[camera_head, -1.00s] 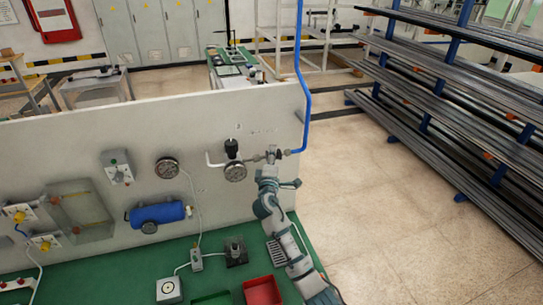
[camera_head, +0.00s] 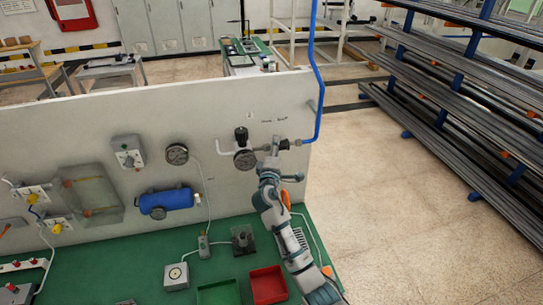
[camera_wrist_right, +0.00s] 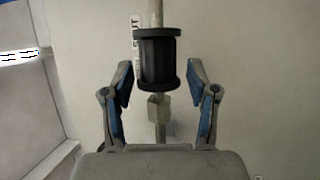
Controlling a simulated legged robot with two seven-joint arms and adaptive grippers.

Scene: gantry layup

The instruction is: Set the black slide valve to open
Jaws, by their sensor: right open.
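The black slide valve (camera_wrist_right: 158,58) is a dark spool-shaped sleeve with a wide collar at each end, on a thin pale pipe in the right wrist view. My right gripper (camera_wrist_right: 158,80) is open, with one blue-padded finger on each side of the sleeve's lower part. Gaps show between the fingers and the sleeve, and nothing is gripped. A metal hex fitting (camera_wrist_right: 158,106) sits on the pipe below the sleeve. In the head view my right gripper (camera_head: 271,150) is at the pipe on the upright panel and hides most of the valve. My left gripper is not in view.
A blue hose (camera_head: 317,90) rises on the right. Red (camera_head: 268,285) and green (camera_head: 218,293) bins stand on the green bench below. A partly hidden label (camera_wrist_right: 136,32) is behind the valve.

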